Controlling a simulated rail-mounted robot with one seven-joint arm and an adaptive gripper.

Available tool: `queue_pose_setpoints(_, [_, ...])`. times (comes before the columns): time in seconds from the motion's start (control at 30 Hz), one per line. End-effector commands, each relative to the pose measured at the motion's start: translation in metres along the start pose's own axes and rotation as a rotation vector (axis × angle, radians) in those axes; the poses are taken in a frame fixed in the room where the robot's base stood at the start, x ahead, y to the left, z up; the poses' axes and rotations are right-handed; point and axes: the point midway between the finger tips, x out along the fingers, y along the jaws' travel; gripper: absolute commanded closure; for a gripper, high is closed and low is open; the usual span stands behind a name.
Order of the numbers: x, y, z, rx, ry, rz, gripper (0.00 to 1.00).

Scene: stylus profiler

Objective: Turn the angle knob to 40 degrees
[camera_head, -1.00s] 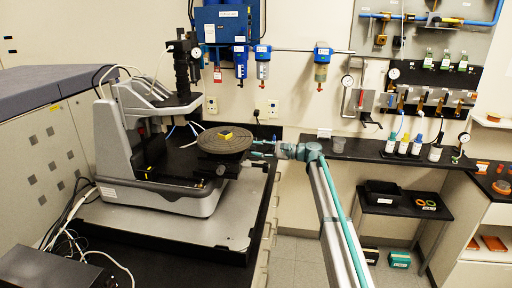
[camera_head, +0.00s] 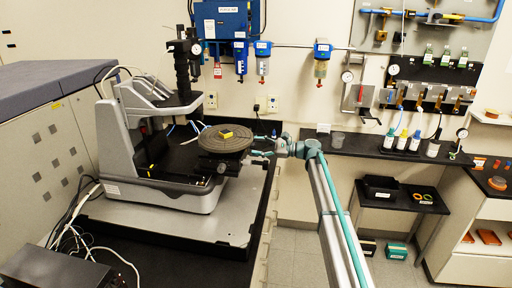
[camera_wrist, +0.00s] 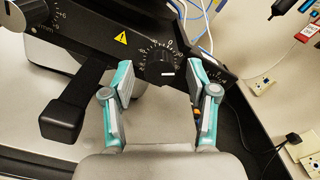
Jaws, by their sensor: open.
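The angle knob (camera_wrist: 160,70) is a round black knob with a white line, ringed by a dial of white marks on the black front bar, in the wrist view. A 0 shows at the dial's upper right; the exact setting is too small to read. My gripper (camera_wrist: 160,76) is open, with one teal-and-grey finger on each side of the knob and a visible gap on both sides. In the head view, my gripper (camera_head: 264,147) is just right of the round stage (camera_head: 225,141) of the profiler (camera_head: 125,150). The knob cannot be made out there.
A second dial knob (camera_wrist: 15,15) and a black block-ended arm (camera_wrist: 68,110) are left of my gripper in the wrist view. A yellow warning triangle (camera_wrist: 121,38) marks the bar. Cables (camera_wrist: 203,25) run behind it.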

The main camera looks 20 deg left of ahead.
Motion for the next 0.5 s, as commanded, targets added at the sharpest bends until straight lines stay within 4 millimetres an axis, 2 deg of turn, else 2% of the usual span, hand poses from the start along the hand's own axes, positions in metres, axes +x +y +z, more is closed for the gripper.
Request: queue_pose_setpoints(0.5, [-0.050, 0.000, 0.000, -0.001, 0.001, -0.001, 0.42])
